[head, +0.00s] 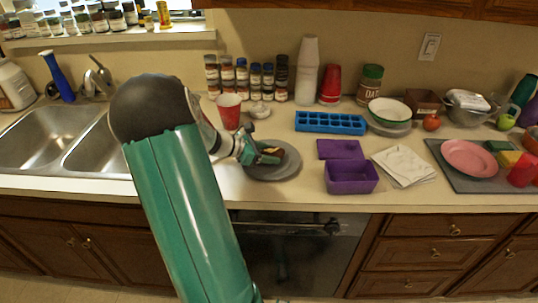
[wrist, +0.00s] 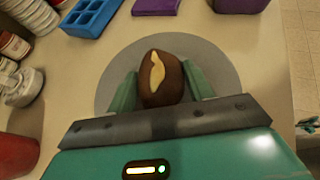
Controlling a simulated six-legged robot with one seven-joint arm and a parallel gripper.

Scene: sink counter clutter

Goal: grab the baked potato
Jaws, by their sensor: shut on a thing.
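The baked potato (wrist: 150,85), brown with a yellow strip on top, sits between the two green fingers of my gripper (wrist: 160,92) in the wrist view. The fingers are shut on it from both sides. A round grey plate (wrist: 215,60) lies beneath. In the head view my gripper (head: 268,155) is over the grey plate (head: 285,172) on the counter, and only a small part of the potato (head: 268,152) shows between the fingers. I cannot tell whether the potato touches the plate.
A red cup (head: 229,110) stands behind my arm. A blue ice tray (head: 330,123) lies behind the plate, and a purple container (head: 351,177) stands to its right. Spice jars (head: 250,80) line the wall. The sink (head: 40,138) is at left.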

